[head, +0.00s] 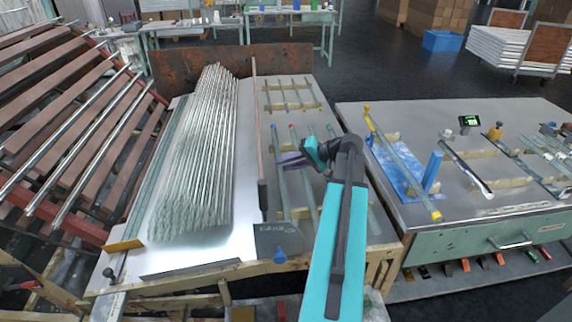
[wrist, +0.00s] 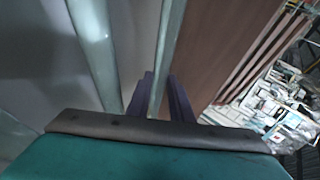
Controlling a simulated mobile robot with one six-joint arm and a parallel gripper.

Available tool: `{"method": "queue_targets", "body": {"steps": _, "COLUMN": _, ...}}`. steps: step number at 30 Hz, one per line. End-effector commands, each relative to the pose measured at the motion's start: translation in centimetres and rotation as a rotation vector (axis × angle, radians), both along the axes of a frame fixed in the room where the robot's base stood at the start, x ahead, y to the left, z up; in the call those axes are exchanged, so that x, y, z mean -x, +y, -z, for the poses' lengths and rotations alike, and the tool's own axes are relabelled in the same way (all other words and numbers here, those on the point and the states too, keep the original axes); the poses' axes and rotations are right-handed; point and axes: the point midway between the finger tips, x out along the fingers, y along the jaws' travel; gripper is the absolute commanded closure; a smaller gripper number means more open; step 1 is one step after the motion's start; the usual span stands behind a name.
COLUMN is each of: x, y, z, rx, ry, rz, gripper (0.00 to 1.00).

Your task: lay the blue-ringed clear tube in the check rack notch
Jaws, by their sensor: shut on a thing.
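My gripper (head: 290,160) reaches left over the rack on the middle table, with its purple fingers among upright-lying clear tubes. In the wrist view, the fingers (wrist: 160,98) are shut on a clear greenish tube (wrist: 168,45). Another clear tube (wrist: 95,45) lies to its left, outside the fingers. No blue ring shows in the wrist view, and in the head view the ring on the held tube is too small to tell. On the right table, wooden notched bars (head: 514,183) carry a clear tube near a small green display (head: 469,120); which support is the check rack is unclear.
A large bundle of thin tubes (head: 200,150) lies on the left of the table. A blue plate (head: 395,168) with a blue post and a yellow-ended tube stands at the right table's left side. A small rack (head: 290,95) stands further back.

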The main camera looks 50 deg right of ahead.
Motion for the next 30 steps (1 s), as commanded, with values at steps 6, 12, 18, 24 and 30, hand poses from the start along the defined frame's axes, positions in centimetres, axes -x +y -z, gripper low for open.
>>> {"method": "queue_targets", "body": {"steps": 6, "x": 0.0, "y": 0.0, "z": 0.0, "rx": 0.000, "ry": -0.001, "rz": -0.001, "gripper": 1.00}}
{"method": "queue_targets", "body": {"steps": 12, "x": 0.0, "y": 0.0, "z": 0.4, "rx": 0.000, "ry": -0.001, "rz": -0.001, "gripper": 1.00}}
{"method": "queue_targets", "body": {"steps": 18, "x": -0.1, "y": 0.0, "z": 0.7, "rx": 0.000, "ry": -0.001, "rz": -0.001, "gripper": 1.00}}
{"method": "queue_targets", "body": {"steps": 24, "x": -0.1, "y": 0.1, "z": 1.1, "rx": 0.000, "ry": -0.001, "rz": -0.001, "gripper": 1.00}}
{"method": "queue_targets", "body": {"steps": 30, "x": -0.1, "y": 0.1, "z": 1.2, "rx": 0.000, "ry": 0.000, "rz": -0.001, "gripper": 0.72}}
